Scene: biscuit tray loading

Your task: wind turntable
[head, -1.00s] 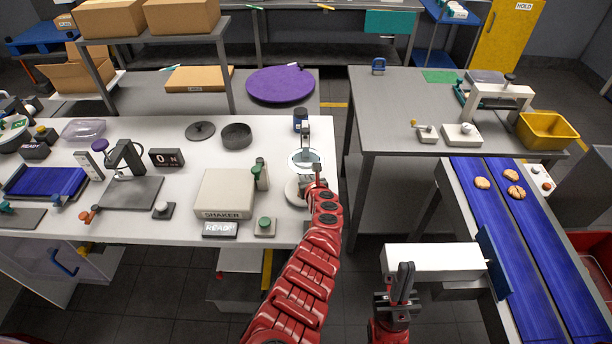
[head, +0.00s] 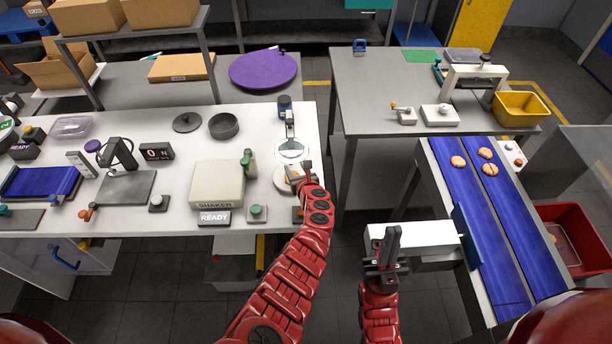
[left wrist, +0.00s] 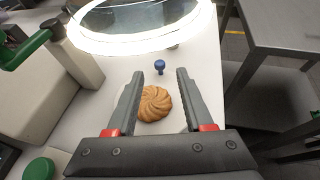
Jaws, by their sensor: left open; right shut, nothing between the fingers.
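A white round disc (head: 284,184), likely the turntable, sits at the right end of the white bench below a ring lamp (head: 292,150). A ridged golden biscuit (left wrist: 155,104) lies on the white surface there in the left wrist view. My left gripper (left wrist: 158,88) is open, with its fingers on either side of the biscuit and a gap visible near them. A small blue knob (left wrist: 160,67) stands just beyond the biscuit. In the head view my left gripper (head: 305,174) partly hides the disc. My right gripper (head: 392,240) is shut and empty, before a white box-shaped unit.
The shaker box (head: 217,184) and a green-topped button (head: 256,213) are left of the disc. A purple round disc (head: 263,70) lies on the back table. Blue conveyor belts (head: 490,230) carrying several biscuits run at right. A floor gap separates bench and conveyor.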

